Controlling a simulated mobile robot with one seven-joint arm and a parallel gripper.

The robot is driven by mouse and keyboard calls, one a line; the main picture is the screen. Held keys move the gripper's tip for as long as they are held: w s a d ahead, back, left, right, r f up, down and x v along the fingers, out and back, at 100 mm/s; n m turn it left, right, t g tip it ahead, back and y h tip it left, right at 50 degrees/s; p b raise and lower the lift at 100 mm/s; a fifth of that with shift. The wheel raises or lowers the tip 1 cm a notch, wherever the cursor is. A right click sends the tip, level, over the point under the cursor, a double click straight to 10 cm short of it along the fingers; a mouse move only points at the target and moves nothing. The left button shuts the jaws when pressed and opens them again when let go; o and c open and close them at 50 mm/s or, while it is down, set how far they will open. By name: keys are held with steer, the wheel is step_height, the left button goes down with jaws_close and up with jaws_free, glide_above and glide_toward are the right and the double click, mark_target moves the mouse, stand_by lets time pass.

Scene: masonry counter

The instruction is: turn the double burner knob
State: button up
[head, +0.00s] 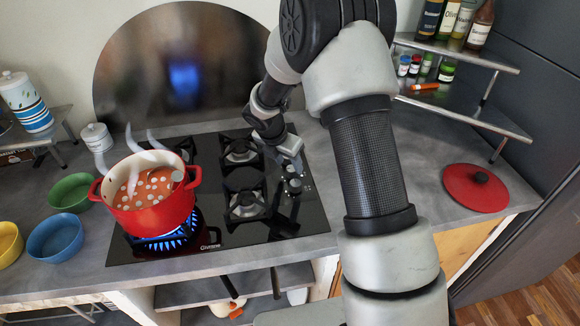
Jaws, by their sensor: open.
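The black glass hob (262,238) is set in the grey counter. Its control knobs (293,186) stand in a column near its right edge, just in front of my gripper. I cannot tell which is the double burner knob; the gripper may hide some knobs. My gripper (288,153) is open and low over the right side of the hob, at the back of the knob column. I cannot tell whether its fingers touch or surround a knob. The front left burner (170,238) burns with a blue flame under a red pot (152,216).
The steaming pot holds red soup. Iron grates (246,203) rise beside the knobs. Blue (55,238) and green bowls (72,192) stand left of the hob. A red lid (476,187) lies on the right counter. A metal shelf (470,110) with bottles and jars stands at back right.

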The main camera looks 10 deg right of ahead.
mark_target(291, 168)
steer(key=shift+x, duration=1.5)
steer(key=shift+c, duration=0.3)
